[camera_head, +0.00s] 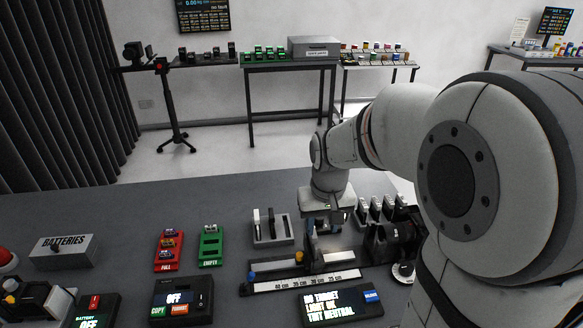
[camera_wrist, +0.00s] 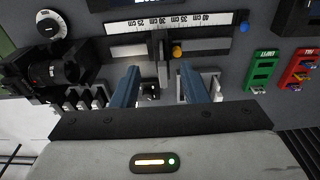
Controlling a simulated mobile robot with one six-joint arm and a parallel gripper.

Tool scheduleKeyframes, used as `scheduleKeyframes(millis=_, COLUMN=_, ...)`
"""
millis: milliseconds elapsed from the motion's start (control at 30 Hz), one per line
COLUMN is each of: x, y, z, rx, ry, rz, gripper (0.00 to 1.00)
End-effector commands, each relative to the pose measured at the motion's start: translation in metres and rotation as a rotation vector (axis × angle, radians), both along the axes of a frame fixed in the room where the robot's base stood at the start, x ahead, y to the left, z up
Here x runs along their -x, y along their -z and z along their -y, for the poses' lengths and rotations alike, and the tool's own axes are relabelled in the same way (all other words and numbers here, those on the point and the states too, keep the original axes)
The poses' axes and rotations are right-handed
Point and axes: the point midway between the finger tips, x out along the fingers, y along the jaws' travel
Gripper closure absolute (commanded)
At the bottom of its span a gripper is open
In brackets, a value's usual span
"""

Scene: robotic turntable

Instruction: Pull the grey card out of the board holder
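My gripper (camera_head: 330,228) hangs over the right part of the bench, beside the measuring rail. In the wrist view my gripper (camera_wrist: 160,82) is open, with two blue fingers wide apart. A thin upright grey plate (camera_wrist: 165,55) stands at the rail, seen nearly edge-on and just beyond the gap between the fingers. I cannot tell for sure whether it is the grey card. A grey board holder (camera_head: 275,240) stands left of my gripper with a white board (camera_head: 256,222) and a dark board (camera_head: 271,222) upright in it. My right finger partly hides it in the wrist view.
The measuring rail (camera_head: 300,284) has blue and orange knobs. A dark camera-like device (camera_head: 392,243) and several upright blocks (camera_head: 376,208) stand at right. A display (camera_head: 342,305) reads "NO TARGET". Red (camera_head: 168,251) and green (camera_head: 210,247) trays lie left.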

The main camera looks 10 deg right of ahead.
Motion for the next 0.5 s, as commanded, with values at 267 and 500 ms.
scheduleKeyframes(millis=267, x=-0.061, y=0.034, z=-0.001, rx=0.0, ry=0.0, rz=-0.083, gripper=0.6)
scheduleKeyframes(millis=500, x=-0.073, y=0.052, z=-0.001, rx=0.0, ry=0.001, rz=-0.1, gripper=0.6)
